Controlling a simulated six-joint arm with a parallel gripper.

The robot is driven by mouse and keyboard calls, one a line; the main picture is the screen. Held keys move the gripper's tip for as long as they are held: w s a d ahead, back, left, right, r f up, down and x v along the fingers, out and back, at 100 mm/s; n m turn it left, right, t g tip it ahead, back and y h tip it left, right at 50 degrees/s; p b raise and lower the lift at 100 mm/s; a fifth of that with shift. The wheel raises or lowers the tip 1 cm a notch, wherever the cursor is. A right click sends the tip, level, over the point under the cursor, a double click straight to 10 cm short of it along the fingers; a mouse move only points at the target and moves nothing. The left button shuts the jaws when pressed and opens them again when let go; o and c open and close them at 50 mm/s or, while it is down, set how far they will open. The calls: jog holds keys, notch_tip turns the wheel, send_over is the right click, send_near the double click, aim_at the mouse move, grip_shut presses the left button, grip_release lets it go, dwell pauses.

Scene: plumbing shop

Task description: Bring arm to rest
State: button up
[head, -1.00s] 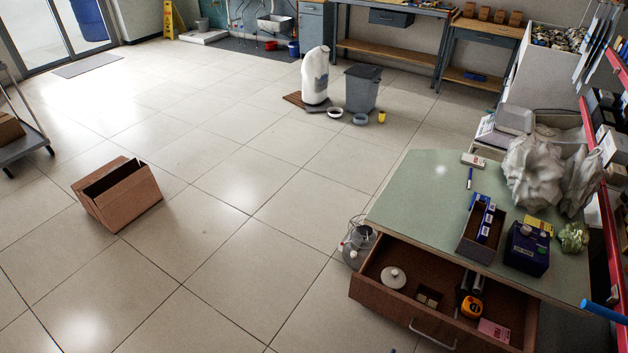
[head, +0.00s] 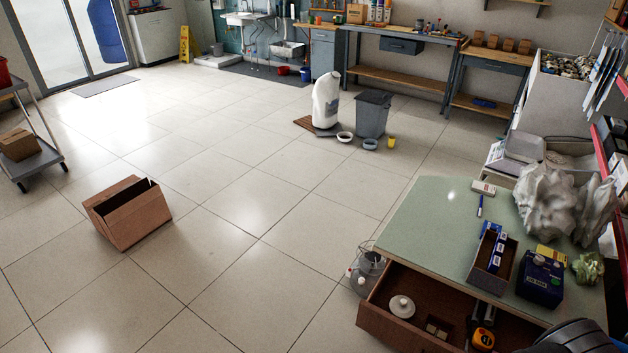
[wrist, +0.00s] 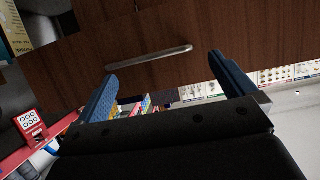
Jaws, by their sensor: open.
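My gripper (wrist: 168,90) shows in the wrist view with its two blue fingers wide apart and nothing between them. Beyond the fingers is a brown wooden front with a metal bar handle (wrist: 149,57); I see no contact with it. In the head view the fingers are not visible; only a dark part of my arm shows at the bottom right corner, over the right part of the open drawer (head: 400,328). The drawer holds a white round lidded piece (head: 402,306) and a yellow tape measure (head: 483,338).
The green-topped bench (head: 425,225) carries a box of blue packets (head: 493,262), a dark blue container (head: 540,280) and crumpled plastic bags (head: 548,205). An open cardboard box (head: 130,215) lies on the floor. A trolley (head: 35,160) stands at left. The middle floor is clear.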

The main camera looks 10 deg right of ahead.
jog(key=shift+s, duration=0.1)
jog(key=shift+v, duration=5.05)
jog(key=shift+x, duration=5.2)
jog(key=shift+v, duration=5.05)
jog(key=s+d+f+g+y, duration=0.1)
jog(key=s+d+f+g, duration=0.2)
jog(key=d, duration=0.5)
jog(key=s+d+f+g+y, duration=0.1)
jog(key=s+d+g, duration=0.2)
jog(key=s+d, duration=0.35)
jog(key=d+r+m+g, duration=0.1)
jog(key=d+r, duration=0.3)
jog(key=d, duration=0.4)
jog(key=d+r+m+g, duration=0.2)
jog(key=d+r+m, duration=0.2)
jog(key=d, duration=0.4)
jog(key=shift+w+r+g+y, duration=0.3)
jog(key=shift+r+y, duration=0.1)
jog(key=shift+r, duration=0.25)
